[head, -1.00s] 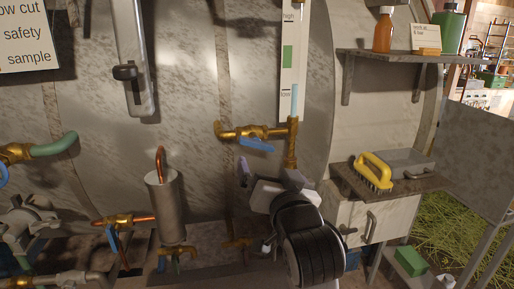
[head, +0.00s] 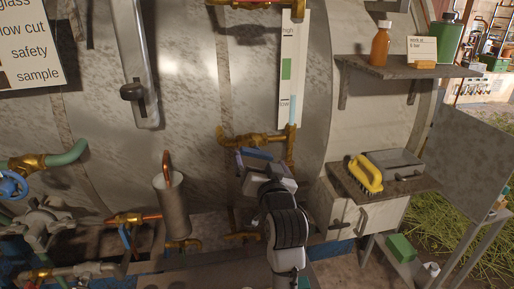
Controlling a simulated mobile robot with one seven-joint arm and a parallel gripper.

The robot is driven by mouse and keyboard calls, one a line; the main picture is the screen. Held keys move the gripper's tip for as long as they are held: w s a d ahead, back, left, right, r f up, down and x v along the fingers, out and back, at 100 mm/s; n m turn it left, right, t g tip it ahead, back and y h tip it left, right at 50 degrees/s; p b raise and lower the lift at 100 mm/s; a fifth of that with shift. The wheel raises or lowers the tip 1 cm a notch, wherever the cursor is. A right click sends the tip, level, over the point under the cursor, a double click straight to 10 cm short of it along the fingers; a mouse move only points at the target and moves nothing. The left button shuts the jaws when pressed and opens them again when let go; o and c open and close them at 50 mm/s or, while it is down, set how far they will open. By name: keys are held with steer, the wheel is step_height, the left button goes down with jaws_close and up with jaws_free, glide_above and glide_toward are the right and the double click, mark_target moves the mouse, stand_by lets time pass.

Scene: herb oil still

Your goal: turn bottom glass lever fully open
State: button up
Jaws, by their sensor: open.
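The sight glass (head: 293,85) stands upright against the grey tank, with a white scale marked high and low. Below it a horizontal brass valve (head: 243,140) joins its foot. The bottom glass lever (head: 257,154) is blue, just under this valve, and looks near horizontal. My gripper (head: 256,163) is right at the lever, open, with a purplish finger to the left of it. My gripper body hides part of the lever. I cannot tell whether the fingers touch it.
A small metal cylinder with a copper pipe (head: 172,205) stands to the left, near another brass valve (head: 135,218). To the right, a bench holds a yellow brush (head: 366,175) and a grey box (head: 394,164). A shelf (head: 400,66) with bottles is above.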

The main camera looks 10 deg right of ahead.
mark_target(258, 156)
steer(key=shift+w+p, duration=0.45)
steer(key=shift+w, duration=1.95)
steer(key=c, duration=0.9)
steer(key=n+b, duration=0.2)
steer(key=shift+f+n, duration=0.1)
steer(key=shift+n, duration=0.2)
steer(key=shift+n+b, duration=0.45)
steer(key=shift+n, duration=0.55)
steer(key=o, duration=0.9)
